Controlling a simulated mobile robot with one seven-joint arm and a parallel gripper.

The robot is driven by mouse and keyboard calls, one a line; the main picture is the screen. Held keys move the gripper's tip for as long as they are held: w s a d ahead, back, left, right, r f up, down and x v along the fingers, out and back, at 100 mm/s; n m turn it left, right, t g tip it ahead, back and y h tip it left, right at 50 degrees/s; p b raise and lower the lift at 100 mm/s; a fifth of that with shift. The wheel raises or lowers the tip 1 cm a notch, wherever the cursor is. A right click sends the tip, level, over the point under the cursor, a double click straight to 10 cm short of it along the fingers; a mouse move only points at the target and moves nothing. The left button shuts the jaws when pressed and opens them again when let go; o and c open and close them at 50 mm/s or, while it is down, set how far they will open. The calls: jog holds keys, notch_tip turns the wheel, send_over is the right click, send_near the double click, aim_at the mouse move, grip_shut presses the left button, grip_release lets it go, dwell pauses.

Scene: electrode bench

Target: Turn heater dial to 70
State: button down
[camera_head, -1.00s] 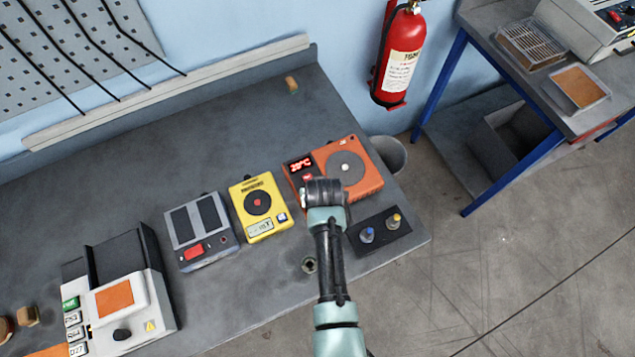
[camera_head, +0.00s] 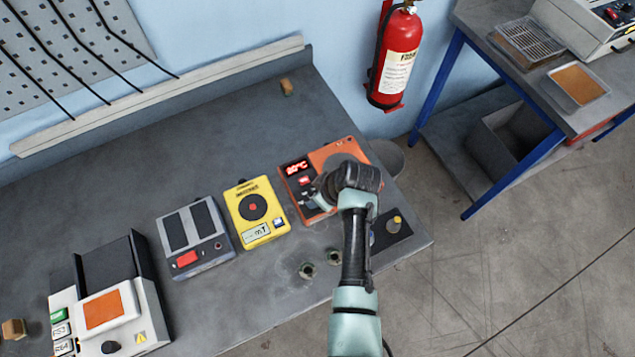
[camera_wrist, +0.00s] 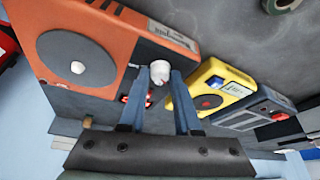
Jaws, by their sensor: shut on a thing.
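The orange heater (camera_head: 330,153) stands on the bench with a round grey plate, which shows fully in the wrist view (camera_wrist: 75,62). Its red display (camera_head: 297,168) is lit, but I cannot read the number surely. The white heater dial (camera_wrist: 158,72) sits on the heater's front panel beside the display. My gripper (camera_wrist: 157,76) is shut on the dial, one blue finger on each side of it. In the head view my wrist hides the dial and part of the heater's front.
A yellow device (camera_head: 256,212) and a grey device (camera_head: 195,238) stand left of the heater. A dark plate with blue and yellow knobs (camera_head: 390,229) lies right of my arm. Two small round fittings (camera_head: 306,271) lie in front. A grey bin (camera_head: 387,156) stands behind.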

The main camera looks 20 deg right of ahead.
dwell(0.3)
jog(key=c, duration=0.6)
grip_release()
jog(key=b+v, duration=0.1)
jog(key=v, duration=1.2)
jog(key=shift+d+b, duration=0.1)
jog(key=shift+b, duration=0.25)
